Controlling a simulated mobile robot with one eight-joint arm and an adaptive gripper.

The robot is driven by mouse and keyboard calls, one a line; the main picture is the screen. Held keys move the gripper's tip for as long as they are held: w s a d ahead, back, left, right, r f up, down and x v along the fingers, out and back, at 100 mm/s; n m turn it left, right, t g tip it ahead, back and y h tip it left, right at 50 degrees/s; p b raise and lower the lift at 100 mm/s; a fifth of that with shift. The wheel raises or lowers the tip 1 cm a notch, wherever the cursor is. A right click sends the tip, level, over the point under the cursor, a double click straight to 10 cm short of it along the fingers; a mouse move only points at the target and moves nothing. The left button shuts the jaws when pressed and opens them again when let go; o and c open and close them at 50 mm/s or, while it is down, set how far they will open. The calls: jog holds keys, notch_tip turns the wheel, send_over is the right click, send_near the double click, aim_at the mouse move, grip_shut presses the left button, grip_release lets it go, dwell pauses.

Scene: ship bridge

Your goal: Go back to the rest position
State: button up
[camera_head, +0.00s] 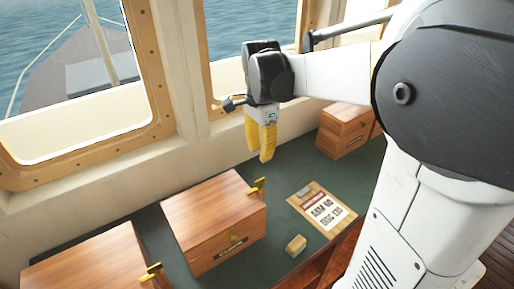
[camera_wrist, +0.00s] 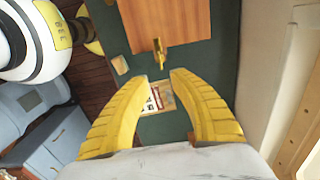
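My gripper (camera_head: 264,158) hangs pointing down above the green counter, near the window wall, in the head view. In the wrist view its two yellow fingers (camera_wrist: 157,80) are spread apart with nothing between them, so it is open and empty. The fingertips are clear of the counter, and the notice board (camera_wrist: 160,97) shows below and between them. My arm reaches in from the right of the head view.
Wooden boxes with brass latches stand on the green counter (camera_head: 276,203): one front left (camera_head: 85,265), one in the middle (camera_head: 215,215), one at the back (camera_head: 345,130). A small wooden block (camera_head: 296,245) lies near the printed board (camera_head: 322,208). Windows (camera_head: 75,85) border the counter.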

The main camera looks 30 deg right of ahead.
dwell(0.5)
jog(key=s+a+f+n+t+b, duration=0.7)
jog(key=s+a+f+n+b, duration=0.3)
jog(key=n, duration=0.7)
jog(key=a+f+b, duration=0.2)
jog(key=a, duration=0.1)
jog(key=shift+s+a+f+n, duration=0.2)
jog(key=shift+s+a+n, duration=0.05)
jog(key=shift+s+n, duration=0.15)
